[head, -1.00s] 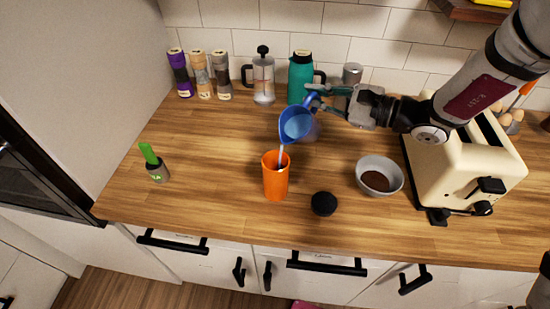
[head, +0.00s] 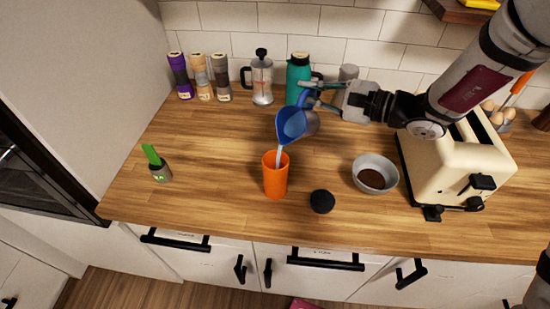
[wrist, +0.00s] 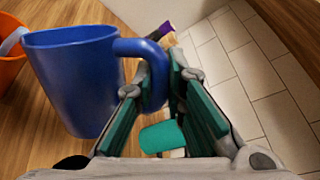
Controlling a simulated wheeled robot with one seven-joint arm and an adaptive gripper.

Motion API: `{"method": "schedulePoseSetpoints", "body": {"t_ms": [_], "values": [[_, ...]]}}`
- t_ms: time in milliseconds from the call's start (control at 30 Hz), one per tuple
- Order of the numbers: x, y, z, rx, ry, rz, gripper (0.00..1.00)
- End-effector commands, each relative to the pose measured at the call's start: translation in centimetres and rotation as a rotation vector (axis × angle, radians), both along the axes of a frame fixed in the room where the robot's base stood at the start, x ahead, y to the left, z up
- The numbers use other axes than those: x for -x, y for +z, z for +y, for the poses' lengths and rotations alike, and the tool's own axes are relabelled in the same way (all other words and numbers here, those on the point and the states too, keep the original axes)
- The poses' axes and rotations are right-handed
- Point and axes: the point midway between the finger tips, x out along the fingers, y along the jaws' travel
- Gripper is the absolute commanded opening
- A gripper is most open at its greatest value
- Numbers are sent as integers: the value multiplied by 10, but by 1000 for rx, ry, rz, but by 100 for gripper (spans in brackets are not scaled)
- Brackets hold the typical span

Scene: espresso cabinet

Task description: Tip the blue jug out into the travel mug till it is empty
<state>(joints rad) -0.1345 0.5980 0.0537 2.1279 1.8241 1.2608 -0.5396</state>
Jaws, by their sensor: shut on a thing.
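The blue jug (head: 290,124) is tilted with its mouth down to the left, and a pale stream runs from its lip into the orange travel mug (head: 275,177). The mug stands upright on the wooden counter; how full it is I cannot see. My gripper (head: 312,92) is shut on the jug's handle, above and to the right of the mug. In the wrist view the jug (wrist: 80,85) fills the left, with its handle between my gripper's fingers (wrist: 160,105). The mug's orange rim (wrist: 10,60) shows at the left edge.
A black lid (head: 322,201) lies right of the mug, then a grey bowl (head: 376,174) of dark grounds and a cream toaster (head: 462,160). A teal flask (head: 297,76) and a French press (head: 262,80) stand behind. A small pot (head: 160,170) is at left.

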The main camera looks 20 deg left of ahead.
Motion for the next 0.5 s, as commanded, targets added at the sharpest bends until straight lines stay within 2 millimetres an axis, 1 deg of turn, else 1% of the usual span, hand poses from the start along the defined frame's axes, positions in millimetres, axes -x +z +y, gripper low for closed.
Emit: {"method": "schedulePoseSetpoints", "body": {"t_ms": [500], "values": [[10,12,3,30,2,-106,0]]}}
